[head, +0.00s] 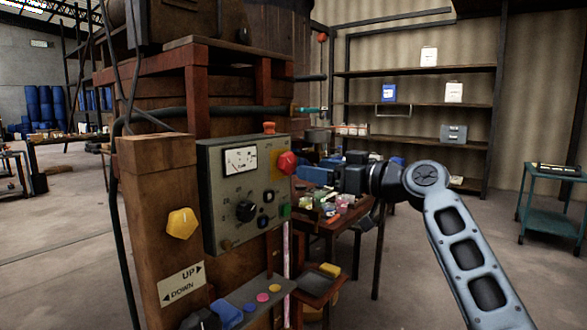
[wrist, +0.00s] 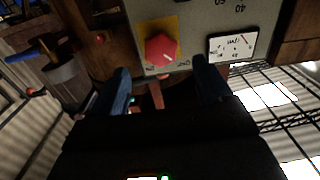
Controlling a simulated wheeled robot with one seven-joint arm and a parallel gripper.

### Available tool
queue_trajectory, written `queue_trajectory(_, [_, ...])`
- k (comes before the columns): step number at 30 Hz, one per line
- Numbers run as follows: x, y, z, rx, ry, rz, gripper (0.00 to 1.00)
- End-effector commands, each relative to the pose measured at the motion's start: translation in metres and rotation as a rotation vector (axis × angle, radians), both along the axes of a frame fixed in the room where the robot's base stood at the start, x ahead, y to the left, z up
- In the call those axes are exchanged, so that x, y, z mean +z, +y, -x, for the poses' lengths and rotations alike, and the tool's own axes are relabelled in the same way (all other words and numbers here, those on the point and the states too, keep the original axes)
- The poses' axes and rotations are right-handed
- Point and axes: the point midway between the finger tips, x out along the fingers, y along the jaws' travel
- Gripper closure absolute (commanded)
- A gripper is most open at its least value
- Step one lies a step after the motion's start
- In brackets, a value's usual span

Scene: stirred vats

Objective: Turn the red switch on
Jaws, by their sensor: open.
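The red switch (head: 287,162) is a red knob on a yellow plate at the upper right of a grey control box (head: 220,200). In the wrist view, which is upside down, the red knob (wrist: 160,49) shows a pale mark and small lettering beside the plate, too small to read surely. My gripper (head: 312,170) is right of the box in the head view, its blue fingers pointing toward it. In the wrist view my gripper (wrist: 163,83) is open and empty, the knob ahead between the finger lines, apart from both fingers.
A yellow knob (head: 182,222) is on the wooden post. A cluttered table (head: 340,222) stands behind my gripper.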

Motion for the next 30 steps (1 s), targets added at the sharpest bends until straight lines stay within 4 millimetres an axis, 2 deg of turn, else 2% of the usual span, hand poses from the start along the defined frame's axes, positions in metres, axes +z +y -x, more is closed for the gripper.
queue_trajectory(9, [0.001, 0.038, -0.028, 0.001, 0.002, 0.0, 0.22])
queue_trajectory(15, [0.0, 0.054, -0.041, 0.0, 0.002, -0.001, 0.22])
queue_trajectory(26, [-0.001, 0.058, -0.044, -0.001, 0.002, -0.001, 0.22])
queue_trajectory(30, [-0.001, 0.058, -0.044, -0.001, 0.002, -0.001, 0.34])
